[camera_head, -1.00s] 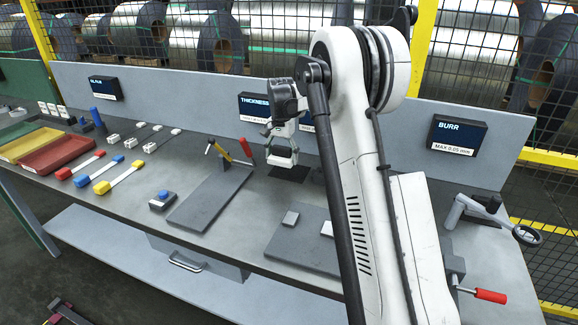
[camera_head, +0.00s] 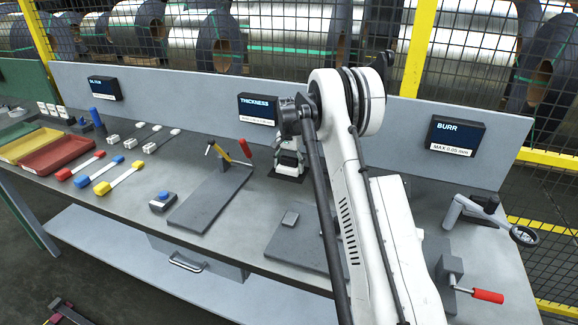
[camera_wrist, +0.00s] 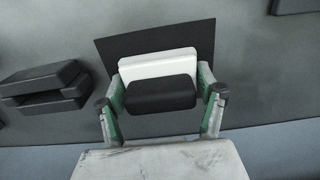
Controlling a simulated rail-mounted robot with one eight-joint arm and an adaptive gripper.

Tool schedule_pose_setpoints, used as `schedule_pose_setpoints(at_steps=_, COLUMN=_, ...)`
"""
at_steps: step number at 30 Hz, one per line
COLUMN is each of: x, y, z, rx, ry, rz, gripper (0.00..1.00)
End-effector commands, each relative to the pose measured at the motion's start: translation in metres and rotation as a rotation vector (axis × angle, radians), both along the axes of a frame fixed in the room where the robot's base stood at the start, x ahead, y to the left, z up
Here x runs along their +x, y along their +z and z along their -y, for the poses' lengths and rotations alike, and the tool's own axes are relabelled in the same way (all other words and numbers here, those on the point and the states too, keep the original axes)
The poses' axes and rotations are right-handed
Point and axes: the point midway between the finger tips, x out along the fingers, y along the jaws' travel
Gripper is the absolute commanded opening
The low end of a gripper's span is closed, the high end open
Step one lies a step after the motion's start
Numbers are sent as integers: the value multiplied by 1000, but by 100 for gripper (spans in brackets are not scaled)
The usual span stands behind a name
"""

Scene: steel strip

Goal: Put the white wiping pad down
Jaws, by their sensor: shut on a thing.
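The white wiping pad (camera_wrist: 158,64) has a black upper part (camera_wrist: 160,93) and sits between the two green-and-grey fingers of my gripper (camera_wrist: 160,88) in the wrist view. My gripper is shut on it. In the head view my gripper (camera_head: 288,158) is low over the back of the bench, with the white pad (camera_head: 287,169) at its fingertips. A dark flat mat (camera_wrist: 207,38) lies beneath the pad and shows around it. The pad is at or very near the mat; I cannot tell whether it touches.
A dark stepped block (camera_wrist: 45,85) is left of the pad in the wrist view. A grey plate with a red-handled clamp (camera_head: 210,195) lies left of my gripper. A flat grey plate (camera_head: 300,243) lies in front. The upright back panel (camera_head: 195,110) is close behind.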

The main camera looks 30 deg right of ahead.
Motion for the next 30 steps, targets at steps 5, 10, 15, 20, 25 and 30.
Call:
schedule_pose_setpoints(at_steps=5, x=0, y=-1, z=0, rx=0, ry=0, rz=0, gripper=41)
schedule_pose_setpoints(at_steps=10, x=0, y=-3, z=0, rx=0, ry=0, rz=0, gripper=76)
schedule_pose_setpoints(at_steps=15, x=0, y=-3, z=0, rx=0, ry=0, rz=0, gripper=88)
schedule_pose_setpoints(at_steps=20, x=0, y=-2, z=0, rx=0, ry=0, rz=0, gripper=88)
schedule_pose_setpoints(at_steps=25, x=0, y=5, z=0, rx=0, ry=0, rz=0, gripper=88)
schedule_pose_setpoints(at_steps=30, x=0, y=32, z=0, rx=0, ry=0, rz=0, gripper=88)
